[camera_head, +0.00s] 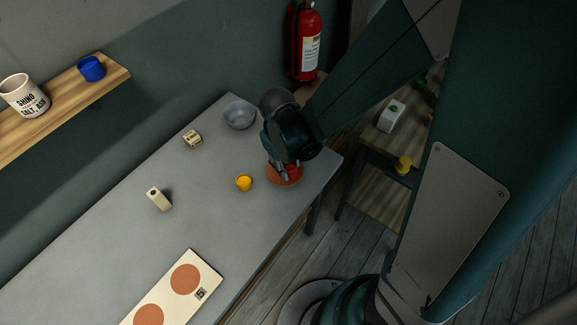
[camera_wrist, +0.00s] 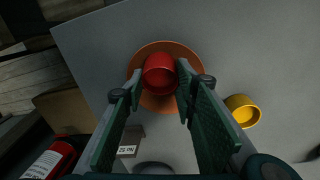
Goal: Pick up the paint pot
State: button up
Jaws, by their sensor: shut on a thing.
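A small red pot (camera_wrist: 160,74), the likely paint pot, is over a round terracotta disc (camera_wrist: 160,104) in the wrist view. My gripper (camera_wrist: 157,84) has one finger on each side of the pot and is shut on it. In the head view my gripper (camera_head: 281,172) points down at the right end of the grey table, and the red pot (camera_head: 293,169) shows partly behind its fingers, over the terracotta disc (camera_head: 285,181). I cannot tell whether the pot touches the disc. A yellow pot (camera_head: 244,183) stands just left of the disc; a blue pot (camera_head: 92,69) is on the shelf.
A grey bowl (camera_head: 239,115) stands behind my gripper on the grey table (camera_head: 110,235). A small labelled block (camera_head: 193,139), a beige block (camera_head: 159,199) and a board with terracotta circles (camera_head: 186,279) lie leftward. A fire extinguisher (camera_head: 308,42) hangs on the wall.

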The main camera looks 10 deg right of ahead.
notch_tip(320, 180, up, 9)
jog(key=p, duration=0.1)
jog(key=shift+r+p, duration=0.15)
jog(key=shift+p, duration=0.2)
dwell(0.3)
jog(key=shift+b, duration=0.3)
dwell(0.5)
jog(key=shift+w+a+m+t+y+b, duration=0.15)
jog(key=shift+m+t+b, duration=0.3)
jog(key=shift+m+b, duration=0.5)
jog(key=shift+w+a+m+t+y+b, duration=0.2)
jog(key=shift+m+t+b, duration=0.4)
jog(key=shift+b, duration=0.45)
jog(key=shift+w+a+m+t+y+b, duration=0.15)
jog(key=shift+m+t+b, duration=0.2)
jog(key=shift+m+b, duration=0.65)
jog(key=b, duration=0.2)
send_over(285, 167)
jog(key=shift+f, duration=3.05)
